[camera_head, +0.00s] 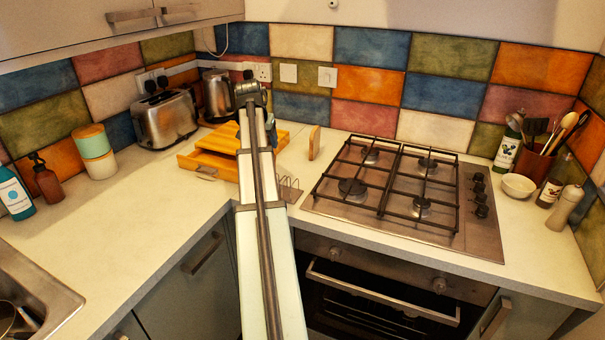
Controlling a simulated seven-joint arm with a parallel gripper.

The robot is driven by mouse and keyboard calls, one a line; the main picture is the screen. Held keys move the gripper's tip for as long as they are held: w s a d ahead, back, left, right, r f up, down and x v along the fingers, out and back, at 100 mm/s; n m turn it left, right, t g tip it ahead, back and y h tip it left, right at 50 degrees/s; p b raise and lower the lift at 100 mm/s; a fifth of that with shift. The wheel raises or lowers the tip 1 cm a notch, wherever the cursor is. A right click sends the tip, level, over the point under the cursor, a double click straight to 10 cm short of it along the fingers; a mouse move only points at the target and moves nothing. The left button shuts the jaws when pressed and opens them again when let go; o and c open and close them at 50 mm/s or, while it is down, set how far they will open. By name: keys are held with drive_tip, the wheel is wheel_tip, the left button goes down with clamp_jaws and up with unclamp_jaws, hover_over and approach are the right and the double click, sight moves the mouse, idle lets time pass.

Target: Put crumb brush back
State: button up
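I cannot make out a crumb brush for certain. A wooden box (208,165) with a small metal handle on its front sits on the counter, partly hidden behind my arm. A small upright wooden piece (314,142) stands to its right, and I cannot tell what it is. My arm reaches up the middle of the view and ends in a dark mechanism (250,95) in front of the back wall. Its fingers cannot be made out, and no held object shows.
A toaster (165,119) and a kettle (218,95) stand behind the box. A wire rack (289,190) is right of my arm, beside the gas hob (460,225). The left counter front (150,215) is clear.

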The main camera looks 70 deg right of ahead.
drive_tip(key=s+d+m, duration=0.2)
drive_tip(key=s+d, duration=0.6)
drive_tip(key=s, duration=0.2)
drive_tip(key=shift+g, duration=0.4)
drive_tip(key=shift+s+f, duration=0.15)
drive_tip(key=shift+f, duration=2.35)
drive_tip(key=shift+s+f, duration=0.1)
drive_tip(key=shift+f, duration=2.4)
drive_tip(key=shift+f, duration=0.2)
drive_tip(key=o, duration=0.9)
drive_tip(key=shift+o, duration=0.2)
drive_tip(key=v, duration=1.2)
drive_tip(key=shift+r, duration=0.25)
